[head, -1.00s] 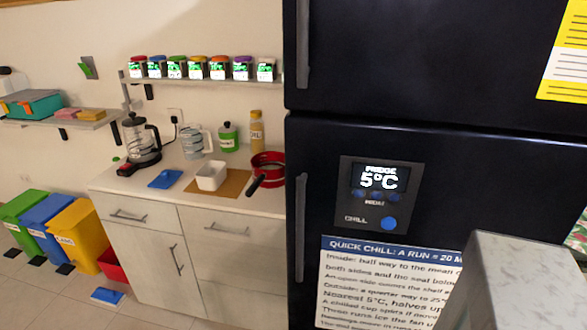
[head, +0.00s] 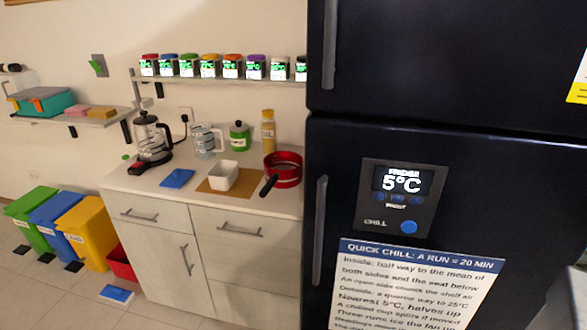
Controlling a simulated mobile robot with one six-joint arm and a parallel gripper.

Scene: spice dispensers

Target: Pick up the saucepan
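The red saucepan (head: 284,171) with a black handle stands at the right end of the counter, beside the dark fridge. Its handle (head: 268,186) points toward the front left and reaches the counter's front edge. My gripper is not in view, so I cannot see its state.
The black fridge (head: 440,140) fills the right half and borders the counter (head: 140,180). A white bowl (head: 223,177) on a brown mat, a blue cloth-like item (head: 177,179), a kettle-like jug (head: 150,140) and an oil bottle (head: 268,132) share the counter. Colored bins (head: 85,228) stand left on open floor.

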